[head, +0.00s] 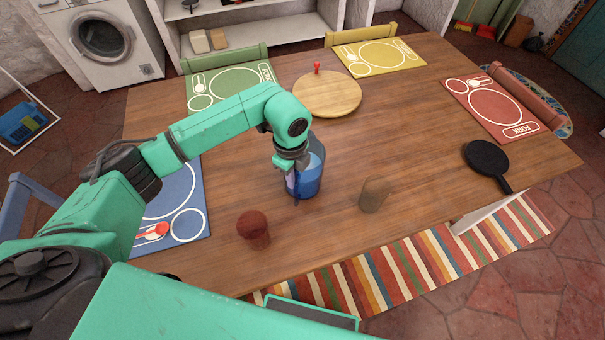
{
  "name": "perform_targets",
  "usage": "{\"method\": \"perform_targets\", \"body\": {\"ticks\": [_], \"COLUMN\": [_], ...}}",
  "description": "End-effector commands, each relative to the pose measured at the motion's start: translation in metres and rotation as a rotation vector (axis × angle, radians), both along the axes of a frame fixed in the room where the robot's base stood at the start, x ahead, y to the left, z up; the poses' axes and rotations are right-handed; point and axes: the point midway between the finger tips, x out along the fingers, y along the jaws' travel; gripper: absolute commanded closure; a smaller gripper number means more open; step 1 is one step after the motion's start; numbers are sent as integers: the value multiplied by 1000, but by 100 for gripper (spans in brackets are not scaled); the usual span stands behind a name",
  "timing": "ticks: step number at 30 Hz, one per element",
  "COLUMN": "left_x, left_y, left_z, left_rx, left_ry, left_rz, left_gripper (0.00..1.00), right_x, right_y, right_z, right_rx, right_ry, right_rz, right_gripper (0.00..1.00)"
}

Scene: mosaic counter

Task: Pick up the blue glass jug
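The blue glass jug (313,178) stands upright on the wooden table near its middle. My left gripper (291,178) reaches down at the jug's left side, with its wrist over the rim. The fingers are small and partly hidden by the wrist and the glass, so I cannot tell whether they are closed on the jug. My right gripper is not in view.
A round board (327,95) lies behind the jug, and a black pan (487,158) lies at the right. Coloured placemats line the edges.

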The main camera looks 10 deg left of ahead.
Motion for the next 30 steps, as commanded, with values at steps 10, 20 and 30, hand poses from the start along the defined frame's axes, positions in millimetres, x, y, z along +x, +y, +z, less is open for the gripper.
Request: {"method": "perform_targets", "body": {"ticks": [10, 20, 30], "left_x": [-1, 2, 1], "left_y": [0, 0, -1], "left_z": [1, 36, 145], "left_rx": [0, -1, -3], "left_ry": [2, -6, -8], "left_rz": [-1, -1, -2], "left_gripper": [100, 100, 100], "right_x": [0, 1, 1], "right_y": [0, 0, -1], "right_z": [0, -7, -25], "right_rx": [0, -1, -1], "right_ry": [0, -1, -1], "right_rz": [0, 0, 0], "right_gripper": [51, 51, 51]}}
